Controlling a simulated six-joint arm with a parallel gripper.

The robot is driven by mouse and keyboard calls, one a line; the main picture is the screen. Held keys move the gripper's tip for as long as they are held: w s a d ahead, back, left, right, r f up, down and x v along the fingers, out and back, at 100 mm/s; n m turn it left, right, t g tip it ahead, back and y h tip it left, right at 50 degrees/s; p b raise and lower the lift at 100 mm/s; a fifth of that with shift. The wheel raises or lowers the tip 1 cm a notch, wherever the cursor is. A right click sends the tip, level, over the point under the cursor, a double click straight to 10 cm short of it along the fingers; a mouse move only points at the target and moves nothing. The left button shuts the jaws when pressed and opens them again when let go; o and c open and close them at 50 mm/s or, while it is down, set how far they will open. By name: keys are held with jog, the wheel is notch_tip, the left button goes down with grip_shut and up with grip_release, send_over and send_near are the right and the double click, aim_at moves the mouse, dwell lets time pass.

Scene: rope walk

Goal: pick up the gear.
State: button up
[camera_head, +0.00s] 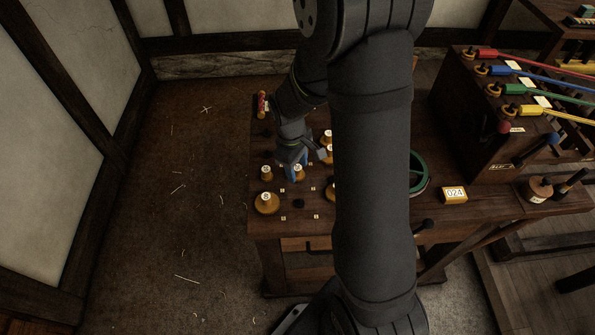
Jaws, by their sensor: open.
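My gripper (296,176), with blue fingers, is open and points down over the left part of the wooden table (258,218). It is at a small brass piece with a white label (298,169), partly covered by the fingers; I cannot tell whether they touch. I see nothing that I can clearly name as a gear. A green ring or wheel (420,180) shows at the right of the table, partly hidden behind my arm. My arm hides much of the table's middle.
A small brass piece (266,174) and a larger one (267,203) stand left of my gripper. More brass pieces stand close to its right. A red object (262,104) lies at the back left. A numbered yellow block (454,195) and a cord rack (470,140) are at right.

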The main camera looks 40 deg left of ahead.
jog(key=shift+f, duration=0.35)
jog(key=shift+c, duration=0.5)
jog(key=c, duration=0.9)
jog(key=shift+r, duration=0.15)
